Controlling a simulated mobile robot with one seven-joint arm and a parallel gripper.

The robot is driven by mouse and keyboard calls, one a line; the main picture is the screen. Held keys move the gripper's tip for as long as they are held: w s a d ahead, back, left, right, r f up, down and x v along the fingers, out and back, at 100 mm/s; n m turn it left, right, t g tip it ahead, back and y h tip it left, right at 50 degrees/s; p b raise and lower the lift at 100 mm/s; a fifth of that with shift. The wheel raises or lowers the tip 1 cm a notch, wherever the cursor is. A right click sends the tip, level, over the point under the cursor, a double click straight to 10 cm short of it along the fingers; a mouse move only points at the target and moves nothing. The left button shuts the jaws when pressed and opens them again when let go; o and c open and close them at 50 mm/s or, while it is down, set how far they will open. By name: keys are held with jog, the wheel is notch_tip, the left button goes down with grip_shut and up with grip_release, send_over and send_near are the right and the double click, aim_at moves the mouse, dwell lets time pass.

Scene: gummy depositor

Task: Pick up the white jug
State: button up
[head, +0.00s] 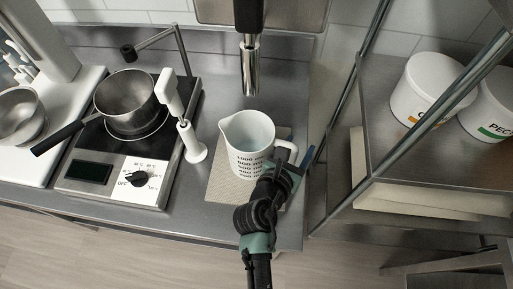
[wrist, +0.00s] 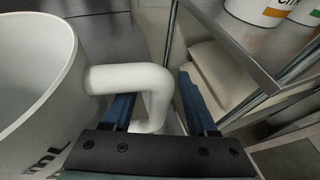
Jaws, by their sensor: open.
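The white jug (head: 247,143), with dark volume markings on its front, stands upright on a beige board on the steel counter in the head view. Its handle (head: 288,150) points right, toward my gripper (head: 292,166). In the wrist view the jug's body (wrist: 28,75) fills the left side, and its handle (wrist: 145,85) reaches in between the two blue fingers of my gripper (wrist: 155,100). The gripper is open. The handle lies nearer the left finger, and a gap shows before the right finger. I cannot tell whether the left finger touches the handle.
A white hand blender (head: 182,115) stands left of the jug. Beyond it a steel pot (head: 127,100) sits on a hot plate (head: 110,185). A metal-framed shelf (head: 385,150) with white tubs (head: 412,85) stands close on the right. A tap (head: 249,70) hangs behind the jug.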

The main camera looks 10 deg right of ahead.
grip_shut()
jog(key=shift+r, duration=0.1)
dwell(1.2)
